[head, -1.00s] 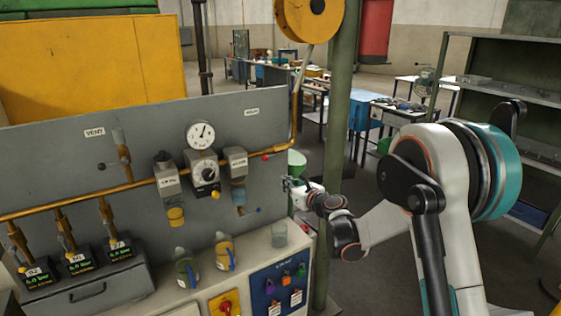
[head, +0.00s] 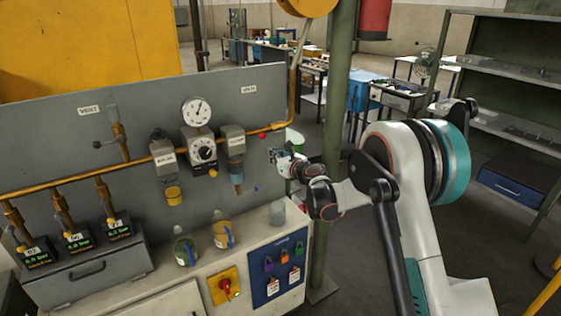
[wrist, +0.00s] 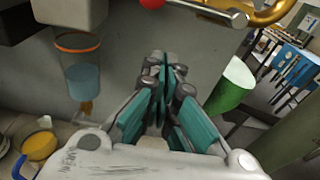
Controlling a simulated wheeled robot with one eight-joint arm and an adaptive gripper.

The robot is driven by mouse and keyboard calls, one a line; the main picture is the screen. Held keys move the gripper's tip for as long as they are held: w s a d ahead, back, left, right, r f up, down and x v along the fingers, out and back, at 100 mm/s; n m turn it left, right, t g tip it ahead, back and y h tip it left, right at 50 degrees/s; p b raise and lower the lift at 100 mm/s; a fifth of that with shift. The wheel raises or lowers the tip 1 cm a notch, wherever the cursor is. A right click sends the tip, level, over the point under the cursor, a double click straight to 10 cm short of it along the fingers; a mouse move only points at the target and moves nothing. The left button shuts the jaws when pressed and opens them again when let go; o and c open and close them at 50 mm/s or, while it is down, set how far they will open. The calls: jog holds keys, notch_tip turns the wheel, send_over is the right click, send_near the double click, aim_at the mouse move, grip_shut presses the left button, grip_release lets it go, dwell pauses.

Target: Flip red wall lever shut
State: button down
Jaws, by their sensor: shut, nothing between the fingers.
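The wall lever's red knob (head: 262,135) shows at the right end of the grey panel, by the brass pipe. In the wrist view the red knob (wrist: 152,3) is cut by the top edge. A silver bar (wrist: 205,10) runs from near it to the right, toward the brass pipe. My gripper (head: 275,154) is just below and right of the knob in the head view, apart from it. In the wrist view my gripper (wrist: 163,72) has its teal-padded fingers together and empty, pointing at the panel below the knob.
A filter bowl (wrist: 82,70) hangs left of my fingers. A green cylinder (wrist: 232,85) stands to the right.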

aim_at(272, 133)
jog(key=r, duration=0.1)
jog(key=w+r, duration=0.1)
jog(key=a+r+b, duration=0.1)
jog(key=shift+w+r, duration=0.2)
jog(key=shift+r, duration=0.15)
